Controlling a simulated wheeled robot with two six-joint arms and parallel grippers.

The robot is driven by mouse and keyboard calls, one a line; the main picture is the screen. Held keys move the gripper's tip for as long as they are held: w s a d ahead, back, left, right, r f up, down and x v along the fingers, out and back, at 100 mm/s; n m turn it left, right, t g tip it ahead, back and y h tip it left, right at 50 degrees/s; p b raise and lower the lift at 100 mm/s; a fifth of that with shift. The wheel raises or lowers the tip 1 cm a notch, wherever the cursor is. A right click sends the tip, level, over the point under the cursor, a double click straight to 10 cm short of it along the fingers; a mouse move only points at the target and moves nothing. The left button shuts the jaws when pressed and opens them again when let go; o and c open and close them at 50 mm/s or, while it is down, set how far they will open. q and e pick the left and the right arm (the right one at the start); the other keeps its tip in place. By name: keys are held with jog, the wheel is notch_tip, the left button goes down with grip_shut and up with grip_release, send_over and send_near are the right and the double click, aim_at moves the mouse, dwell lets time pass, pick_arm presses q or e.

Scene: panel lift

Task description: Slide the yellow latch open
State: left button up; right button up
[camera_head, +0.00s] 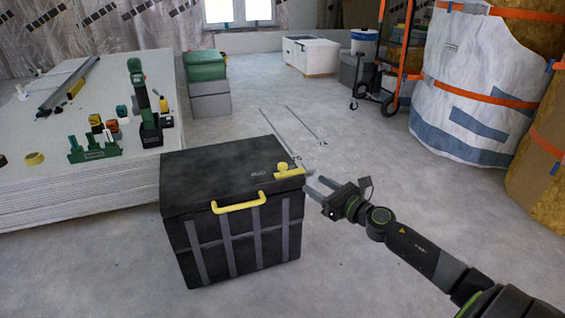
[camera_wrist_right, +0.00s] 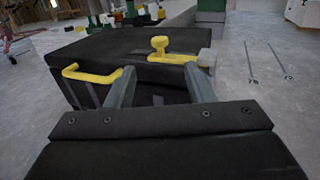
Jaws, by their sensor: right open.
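The yellow latch (camera_head: 289,170) sits near the front right corner of a black box's lid, with a knob standing up at its left end. In the right wrist view the yellow latch (camera_wrist_right: 168,54) lies beyond and between my fingers. The black box (camera_head: 215,240) is closed and has a yellow handle (camera_head: 239,203) on its front. My right gripper (camera_head: 322,189) is open and empty, just right of the box's corner, apart from the latch. In the wrist view its fingers (camera_wrist_right: 160,85) point toward the box. My left gripper is not in view.
A stack of white boards (camera_head: 70,190) with tools on it stands left of the box. Two thin rods (camera_head: 290,130) lie on the floor behind it. A green case on a grey one (camera_head: 208,85) stands further back.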

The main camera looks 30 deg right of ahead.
aim_at(286, 167)
jog(key=w, duration=0.5)
jog(key=w+a, duration=0.1)
jog(key=w, duration=0.3)
jog(key=w+a, duration=0.1)
jog(key=w, duration=0.4)
jog(key=shift+w+a, duration=0.15)
jog(key=shift+w, duration=0.15)
grip_shut()
